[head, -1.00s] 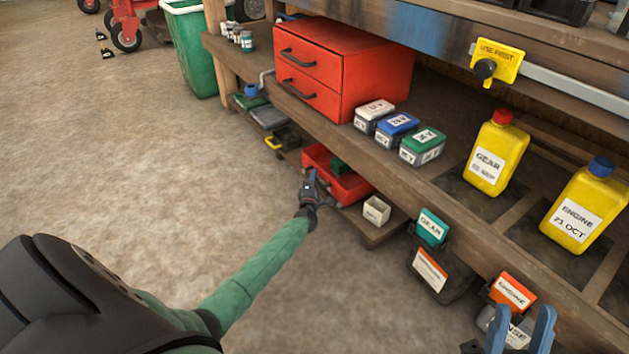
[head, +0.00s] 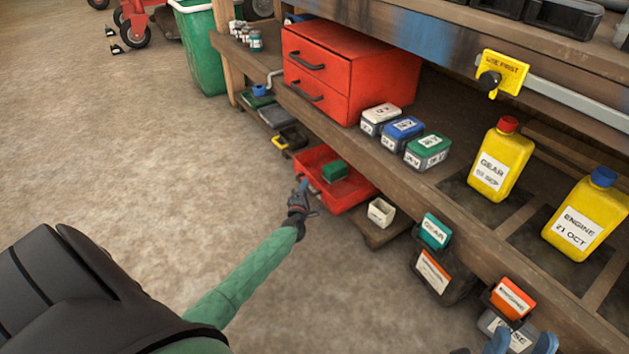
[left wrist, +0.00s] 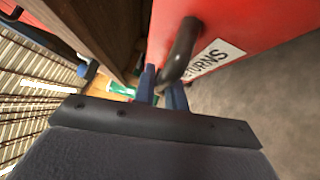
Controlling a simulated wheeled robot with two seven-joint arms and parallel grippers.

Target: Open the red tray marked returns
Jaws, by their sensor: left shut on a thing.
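The red tray (head: 349,203) sits on the low shelf under the bench and sticks out past the shelf's front edge. A small green box (head: 335,171) lies inside it. In the left wrist view the tray's red front (left wrist: 225,22) carries a white label (left wrist: 214,60) with part of "RETURNS" readable, and a dark handle (left wrist: 182,50). My left gripper (head: 303,186) is at the tray's front, its blue fingers (left wrist: 164,88) shut on the handle. My right gripper (head: 524,342) shows only its blue fingertips at the bottom edge, spaced apart with nothing seen between them.
A white open box (head: 381,212) stands right of the tray on the low shelf (head: 385,236). A red two-drawer cabinet (head: 350,70) stands on the shelf above. Hanging bins (head: 440,272) are further right. The floor (head: 170,190) before the tray is clear.

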